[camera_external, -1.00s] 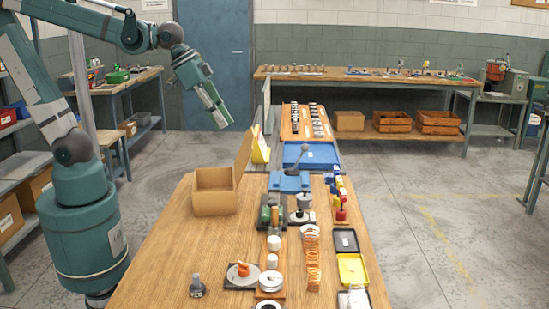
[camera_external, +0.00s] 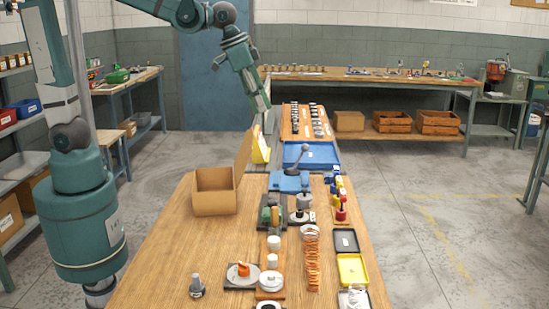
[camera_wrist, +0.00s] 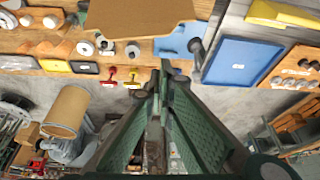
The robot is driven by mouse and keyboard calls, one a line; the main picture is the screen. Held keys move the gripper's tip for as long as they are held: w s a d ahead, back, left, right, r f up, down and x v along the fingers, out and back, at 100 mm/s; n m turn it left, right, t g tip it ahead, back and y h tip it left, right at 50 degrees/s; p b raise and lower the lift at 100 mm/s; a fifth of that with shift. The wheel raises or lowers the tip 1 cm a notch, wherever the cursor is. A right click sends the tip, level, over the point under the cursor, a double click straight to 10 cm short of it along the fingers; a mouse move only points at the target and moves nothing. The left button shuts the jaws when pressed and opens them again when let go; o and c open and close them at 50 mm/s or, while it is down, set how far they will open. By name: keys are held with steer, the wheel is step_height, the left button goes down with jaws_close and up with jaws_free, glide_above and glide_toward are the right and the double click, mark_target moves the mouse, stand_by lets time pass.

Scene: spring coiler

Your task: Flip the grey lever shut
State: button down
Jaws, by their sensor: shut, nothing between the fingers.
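The grey lever (camera_external: 299,163) stands raised and tilted, with a dark ball at its top, on a blue base (camera_external: 283,182) at the far part of the wooden bench. In the wrist view the lever (camera_wrist: 197,50) shows beside its blue base (camera_wrist: 174,43), just beyond and right of my fingertips. My gripper (camera_external: 264,106) hangs in the air above and behind the bench, up and left of the lever in the external view. In the wrist view my gripper (camera_wrist: 162,80) has its fingers together and holds nothing. It does not visibly touch the lever.
An open cardboard box (camera_external: 215,197) stands left of the lever. A blue tray (camera_external: 322,154) lies behind it, and a yellow bin (camera_external: 261,148) is at the left. Small red and yellow parts (camera_external: 340,207) stand at the right. A copper coil (camera_external: 312,260) is nearer.

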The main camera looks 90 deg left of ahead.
steer(key=w+a+f+g+p, duration=0.1)
steer(key=w+a+f+p, duration=0.2)
steer(key=w+a, duration=0.2)
steer(key=w+a+f+g+p, duration=0.1)
steer(key=w+a+f+p, duration=0.1)
steer(key=w, duration=0.8)
steer(key=w+a+f+n+g+p, duration=0.1)
steer(key=w+a+f+p, duration=0.2)
steer(key=w+a, duration=0.4)
steer(key=shift+w+a+f+p, duration=0.35)
steer(key=shift+w+p, duration=0.1)
steer(key=shift+p, duration=0.45)
steer(key=shift+f, duration=0.15)
step_height(320, 180, down, 9)
steer(key=s+p, duration=0.1)
steer(key=s, duration=0.1)
steer(key=shift+s, duration=0.4)
steer(key=shift+d+r, duration=0.1)
steer(key=shift+r, duration=0.1)
